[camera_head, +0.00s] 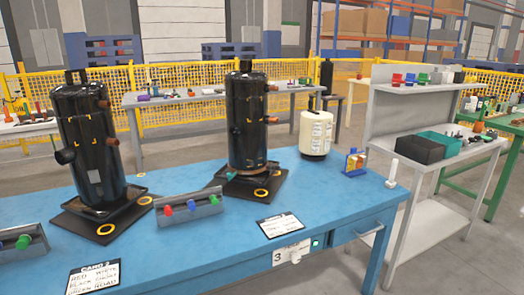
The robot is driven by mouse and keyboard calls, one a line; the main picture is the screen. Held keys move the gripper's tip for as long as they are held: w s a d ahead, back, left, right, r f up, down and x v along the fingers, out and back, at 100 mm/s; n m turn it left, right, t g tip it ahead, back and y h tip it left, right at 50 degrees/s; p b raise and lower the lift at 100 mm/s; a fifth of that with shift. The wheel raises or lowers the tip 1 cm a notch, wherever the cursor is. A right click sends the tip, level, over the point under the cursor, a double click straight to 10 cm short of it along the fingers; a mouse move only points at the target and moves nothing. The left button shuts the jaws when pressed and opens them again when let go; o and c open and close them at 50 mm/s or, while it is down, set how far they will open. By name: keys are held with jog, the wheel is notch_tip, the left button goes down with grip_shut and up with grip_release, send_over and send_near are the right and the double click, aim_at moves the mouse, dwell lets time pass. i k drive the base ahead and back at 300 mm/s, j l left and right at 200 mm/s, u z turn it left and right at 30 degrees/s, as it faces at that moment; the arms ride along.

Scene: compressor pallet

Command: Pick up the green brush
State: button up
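I cannot clearly make out a green brush. A green-ended piece (214,200) sits at the right end of a grey holder (203,212) on the blue table (235,235), beside a blue one (191,205) and a red one (167,210). Another green-ended piece (23,242) sits in a second grey holder (35,253) at the left edge, which is partly cut off. The pieces are too small to tell whether either is a brush. My gripper is not in view.
Two tall black compressors (90,150) (247,125) stand on black base plates on the blue table. A cream cylinder (316,133), a small colourful item (355,162) and a white upright item (392,173) stand right. Printed cards lie near the front. A grey shelf bench (435,210) stands right.

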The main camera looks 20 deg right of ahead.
aim_at(481, 118)
jog(key=i+l+z, duration=0.1)
jog(key=l+z, duration=0.2)
jog(key=i+l+z, duration=0.1)
jog(key=l+z, duration=0.15)
jog(key=i+l+z, duration=0.15)
jog(key=l+z, duration=0.15)
jog(key=i+l+z, duration=0.15)
jog(key=i+l, duration=0.2)
jog(key=l, duration=0.2)
jog(key=i+l+z, duration=0.2)
jog(key=i+l, duration=0.2)
jog(key=i+l+z, duration=0.15)
jog(key=i+l, duration=1.9)
